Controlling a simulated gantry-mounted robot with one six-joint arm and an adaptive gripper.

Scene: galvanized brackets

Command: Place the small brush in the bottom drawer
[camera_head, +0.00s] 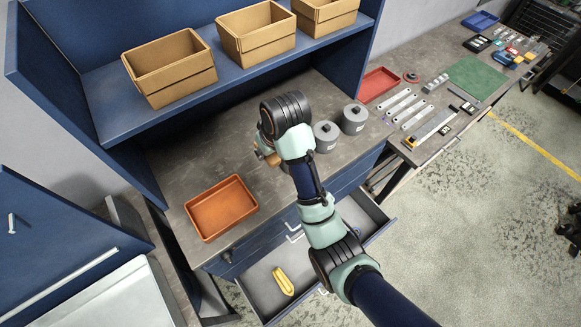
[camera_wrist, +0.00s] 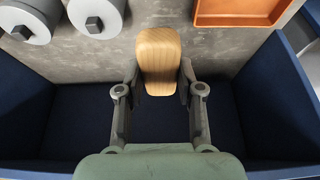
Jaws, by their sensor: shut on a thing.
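The small brush (camera_wrist: 159,52) shows its light wooden back between the fingers of my gripper (camera_wrist: 159,85) in the wrist view. My gripper is shut on it. Its bristles are hidden. In the head view, my arm covers most of my gripper, and only a bit of tan wood (camera_head: 272,159) shows beside it over the workbench. The bottom drawer (camera_head: 257,284) is pulled out below the bench front, and my arm crosses over its middle. A yellow object (camera_head: 283,281) lies in its left part.
An orange tray (camera_head: 221,208) sits on the bench at left; it also shows in the wrist view (camera_wrist: 240,14). Grey canisters (camera_head: 353,120) stand right of my gripper. Cardboard bins (camera_head: 170,68) line the shelf above. A side table (camera_head: 470,110) holds tools and parts.

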